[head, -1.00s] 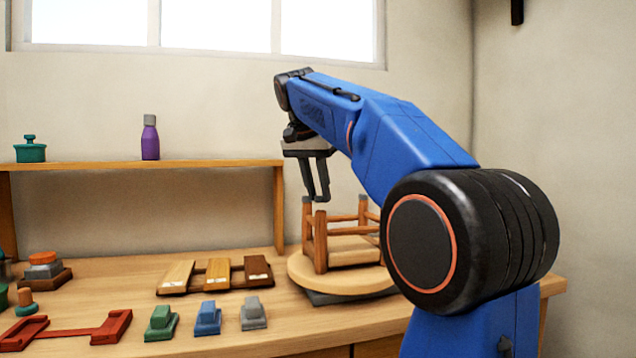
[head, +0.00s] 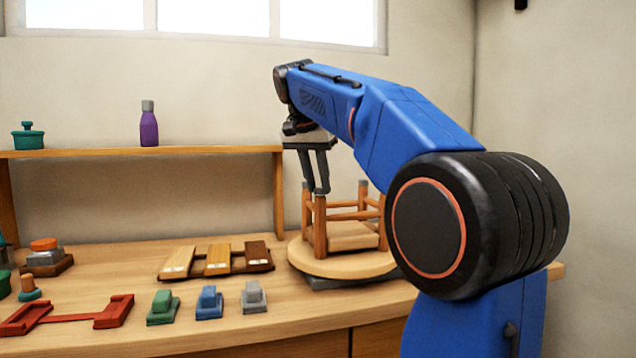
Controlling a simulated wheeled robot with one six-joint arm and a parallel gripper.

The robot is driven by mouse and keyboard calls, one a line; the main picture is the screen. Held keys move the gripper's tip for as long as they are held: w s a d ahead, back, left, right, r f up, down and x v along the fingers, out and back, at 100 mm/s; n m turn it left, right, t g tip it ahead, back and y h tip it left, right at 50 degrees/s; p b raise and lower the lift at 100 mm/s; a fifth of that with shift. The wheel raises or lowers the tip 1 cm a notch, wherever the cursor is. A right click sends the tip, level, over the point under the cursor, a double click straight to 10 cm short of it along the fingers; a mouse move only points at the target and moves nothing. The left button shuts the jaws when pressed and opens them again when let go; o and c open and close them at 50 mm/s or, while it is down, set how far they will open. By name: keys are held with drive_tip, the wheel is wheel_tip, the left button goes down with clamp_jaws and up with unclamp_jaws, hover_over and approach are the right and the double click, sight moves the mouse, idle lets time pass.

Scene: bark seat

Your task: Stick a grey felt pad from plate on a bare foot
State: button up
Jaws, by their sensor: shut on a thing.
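A wooden stool (head: 352,236) stands upside down on a round turntable (head: 340,265), legs up. The back right leg (head: 363,196) has a grey tip like a felt pad, and the back left one looks grey-tipped too. My gripper (head: 322,190) points down at the top of the front left leg (head: 320,225), its fingertips at or just over that foot. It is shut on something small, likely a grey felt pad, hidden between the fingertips. The front right foot is partly behind my arm. I cannot make out the plate of pads.
Left of the turntable lies a rack with three wood samples (head: 217,260). In front are green (head: 163,307), blue (head: 209,303) and grey (head: 254,297) blocks and a red frame (head: 70,315). A shelf (head: 140,152) with a purple bottle (head: 148,128) stands behind.

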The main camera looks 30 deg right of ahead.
sight(318, 189)
drive_tip(key=shift+f, duration=0.25)
idle(0.3)
drive_tip(key=o, duration=1.4)
drive_tip(key=shift+r, duration=0.1)
drive_tip(key=shift+r, duration=3.4)
drive_tip(key=s+a+f+n+t+y, duration=0.1)
drive_tip(key=s+a+f+n, duration=0.3)
drive_tip(key=s+f, duration=0.6)
drive_tip(key=s+a+f+n+y, duration=0.1)
drive_tip(key=s+a+f+n, duration=0.3)
drive_tip(key=s+f, duration=0.5)
drive_tip(key=s+a+f+n+t+y, duration=0.1)
drive_tip(key=s+a+f+n, duration=0.3)
drive_tip(key=f, duration=2.1)
drive_tip(key=shift+s+a+f+t+y, duration=0.15)
drive_tip(key=shift+s+a, duration=0.3)
drive_tip(key=shift+s, duration=0.65)
drive_tip(key=shift+s+a+r+t+y, duration=0.15)
drive_tip(key=shift+s+a, duration=0.3)
drive_tip(key=shift+s, duration=0.65)
drive_tip(key=shift+s+a+f+y, duration=0.15)
drive_tip(key=shift+s+a, duration=0.3)
drive_tip(key=shift+s, duration=0.65)
